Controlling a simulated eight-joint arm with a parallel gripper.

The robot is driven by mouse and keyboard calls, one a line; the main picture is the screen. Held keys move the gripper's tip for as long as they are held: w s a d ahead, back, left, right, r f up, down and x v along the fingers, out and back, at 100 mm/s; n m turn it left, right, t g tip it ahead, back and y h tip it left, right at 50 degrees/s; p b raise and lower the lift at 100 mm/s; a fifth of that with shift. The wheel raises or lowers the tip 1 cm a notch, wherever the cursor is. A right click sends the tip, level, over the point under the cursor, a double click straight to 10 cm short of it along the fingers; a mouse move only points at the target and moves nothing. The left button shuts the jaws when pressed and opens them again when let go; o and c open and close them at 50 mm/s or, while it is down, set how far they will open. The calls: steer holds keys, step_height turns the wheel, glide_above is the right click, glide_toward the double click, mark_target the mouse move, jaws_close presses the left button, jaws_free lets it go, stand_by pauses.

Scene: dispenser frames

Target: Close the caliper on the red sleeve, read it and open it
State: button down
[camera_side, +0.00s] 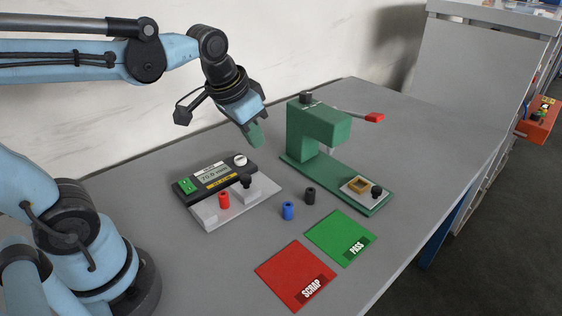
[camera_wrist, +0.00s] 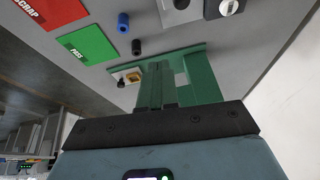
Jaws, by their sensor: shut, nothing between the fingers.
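The caliper (camera_side: 238,208) lies on the table at centre left in the side view, a light plate with a dark readout box. Its small display appears to read 70.0 mm. The red sleeve (camera_side: 224,199) stands upright on the caliper's plate, left of the dark knob (camera_side: 246,181). I cannot tell whether a jaw touches the sleeve. My gripper (camera_side: 257,140) is above and behind the caliper, to its upper right, shut and empty. In the wrist view its green fingers (camera_wrist: 158,90) are together; a corner of the caliper (camera_wrist: 180,12) shows at the top, and the sleeve is out of view.
A green press (camera_side: 318,130) with a red-tipped lever stands right of my gripper. A blue sleeve (camera_side: 288,211) and a black sleeve (camera_side: 310,196) stand between caliper and press. The red SCRAP mat (camera_side: 287,272) and green PASS mat (camera_side: 333,236) lie in front.

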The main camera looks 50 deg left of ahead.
mark_target(243, 180)
steer(key=w+a+f+m+g, duration=0.2)
steer(key=w+a+g, duration=0.1)
steer(key=w+g, duration=0.75)
steer(key=shift+t+y, duration=0.4)
steer(key=shift+t, duration=0.55)
steer(key=x, duration=0.3)
steer(key=w+x, duration=0.1)
steer(key=x, duration=0.5)
steer(key=shift+d+f, duration=0.1)
steer(key=shift+f, duration=0.45)
steer(key=shift+s+a, duration=0.25)
steer(key=shift+s, duration=0.8)
steer(key=shift+s+a, duration=0.25)
steer(key=shift+s, duration=0.65)
steer(key=shift+s, duration=2.3)
